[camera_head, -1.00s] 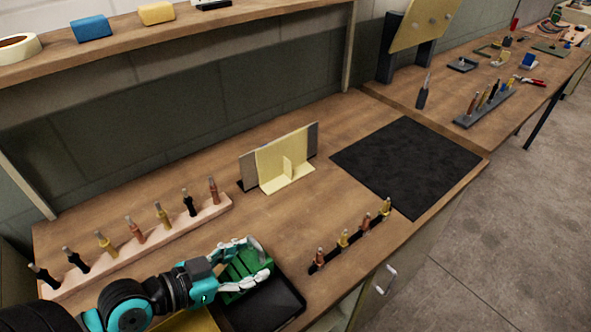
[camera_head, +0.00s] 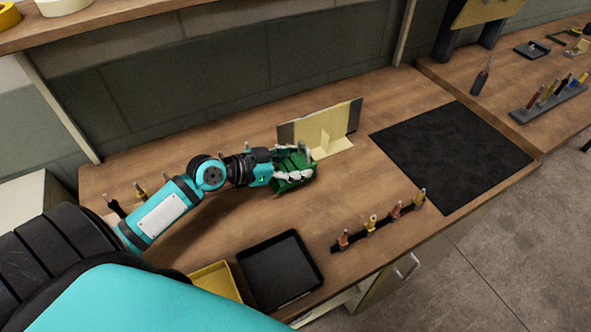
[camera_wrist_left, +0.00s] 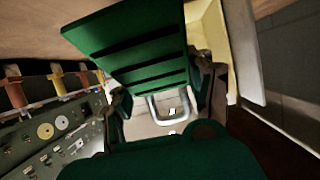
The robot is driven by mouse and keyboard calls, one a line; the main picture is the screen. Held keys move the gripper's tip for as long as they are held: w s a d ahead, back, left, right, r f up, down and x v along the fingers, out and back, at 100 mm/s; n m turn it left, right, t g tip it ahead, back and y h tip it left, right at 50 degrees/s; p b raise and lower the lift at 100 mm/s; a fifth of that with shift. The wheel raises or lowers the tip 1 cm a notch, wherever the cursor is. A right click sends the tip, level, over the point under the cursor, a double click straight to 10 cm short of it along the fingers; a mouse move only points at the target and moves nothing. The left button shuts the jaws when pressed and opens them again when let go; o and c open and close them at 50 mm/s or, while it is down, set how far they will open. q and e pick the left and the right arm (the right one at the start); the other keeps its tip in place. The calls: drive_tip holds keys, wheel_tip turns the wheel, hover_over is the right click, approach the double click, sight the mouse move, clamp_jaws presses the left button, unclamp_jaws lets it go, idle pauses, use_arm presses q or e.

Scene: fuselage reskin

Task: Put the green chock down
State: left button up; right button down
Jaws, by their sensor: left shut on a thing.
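The green chock (camera_head: 290,162) is in my left gripper (camera_head: 302,166), whose fingers are closed on its sides. They hang over the bench, just left of and in front of the pale yellow panel (camera_head: 310,131) in its stand. Whether the chock touches the bench or the panel I cannot tell. In the left wrist view the slotted green face of the chock (camera_wrist_left: 140,48) fills the upper middle, between the fingers. My right gripper is not in view.
A black tray (camera_head: 281,270) and a yellow tray (camera_head: 217,283) sit at the front edge. A rack of several fasteners (camera_head: 380,226) stands to their right. A black mat (camera_head: 450,155) lies farther right. Bare bench lies between chock and rack.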

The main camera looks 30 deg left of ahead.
use_arm(q)
drive_tip(key=shift+w+f, duration=0.15)
drive_tip(key=shift+f, duration=0.15)
wheel_tip(320, 180, down, 2)
drive_tip(key=shift+f, duration=0.55)
drive_tip(key=o, duration=1.5)
drive_tip(key=shift+c, duration=0.2)
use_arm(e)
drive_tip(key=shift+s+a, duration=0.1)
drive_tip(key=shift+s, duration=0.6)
